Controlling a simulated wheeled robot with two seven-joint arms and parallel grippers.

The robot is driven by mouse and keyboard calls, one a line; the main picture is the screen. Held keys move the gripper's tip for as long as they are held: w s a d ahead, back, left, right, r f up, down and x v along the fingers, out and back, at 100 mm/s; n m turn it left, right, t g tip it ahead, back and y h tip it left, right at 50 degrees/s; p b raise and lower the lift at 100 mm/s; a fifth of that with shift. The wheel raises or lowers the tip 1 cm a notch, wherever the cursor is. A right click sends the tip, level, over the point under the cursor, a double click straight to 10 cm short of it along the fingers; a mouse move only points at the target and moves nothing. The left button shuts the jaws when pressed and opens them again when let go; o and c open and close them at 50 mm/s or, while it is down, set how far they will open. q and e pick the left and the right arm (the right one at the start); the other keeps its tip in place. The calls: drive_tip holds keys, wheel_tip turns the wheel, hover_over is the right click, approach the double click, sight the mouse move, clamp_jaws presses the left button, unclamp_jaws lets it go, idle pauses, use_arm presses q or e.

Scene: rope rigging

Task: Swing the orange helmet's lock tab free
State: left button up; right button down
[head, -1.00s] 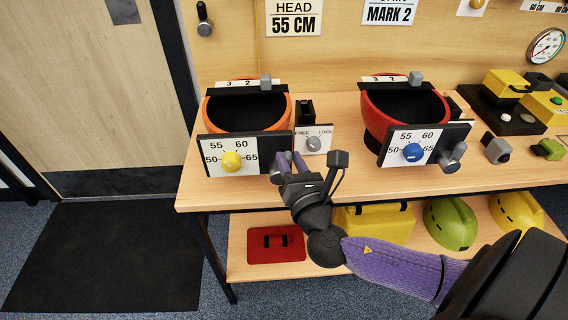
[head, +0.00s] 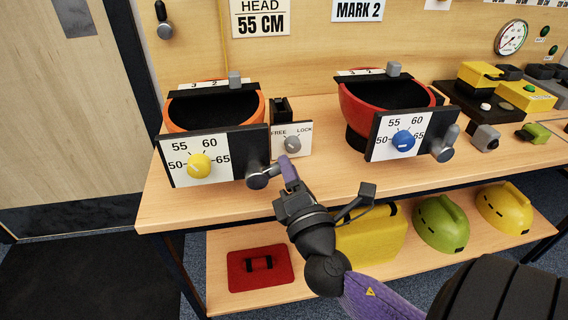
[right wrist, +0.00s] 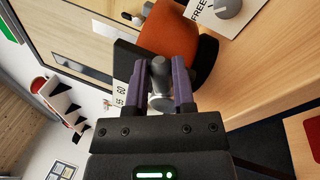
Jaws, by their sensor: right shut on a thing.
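The orange helmet (head: 262,110) lies upside down at the left of the bench, with a dial panel and yellow knob (head: 199,166) in front. Its grey lock tab (head: 258,181) sticks out at the panel's right end, angled up to the right. My right gripper (head: 284,170) is at this tab. In the right wrist view its purple fingers (right wrist: 163,85) are closed around the grey tab (right wrist: 160,88), with the orange shell (right wrist: 170,35) just beyond. My left gripper is not in view.
A FREE/LOCK plate (head: 305,130) stands right of the orange helmet. A red helmet (head: 375,115) with blue knob (head: 403,141) and its own grey lever (head: 446,143) is farther right. A lower shelf (head: 222,247) holds a red pad, yellow case and helmets.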

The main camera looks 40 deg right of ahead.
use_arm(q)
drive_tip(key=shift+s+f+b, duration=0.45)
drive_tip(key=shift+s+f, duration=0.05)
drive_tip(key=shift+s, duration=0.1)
use_arm(e)
drive_tip(key=shift+f+m, duration=0.35)
drive_tip(key=shift+m, duration=0.45)
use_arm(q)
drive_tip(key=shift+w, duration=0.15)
use_arm(e)
drive_tip(key=shift+c, duration=2.3)
unclamp_jaws()
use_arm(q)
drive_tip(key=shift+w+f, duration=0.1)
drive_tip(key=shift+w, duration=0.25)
use_arm(e)
drive_tip(key=shift+h, duration=0.3)
use_arm(q)
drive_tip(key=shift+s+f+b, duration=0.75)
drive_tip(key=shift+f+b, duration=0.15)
drive_tip(key=shift+b, duration=0.15)
use_arm(e)
drive_tip(key=v, duration=1)
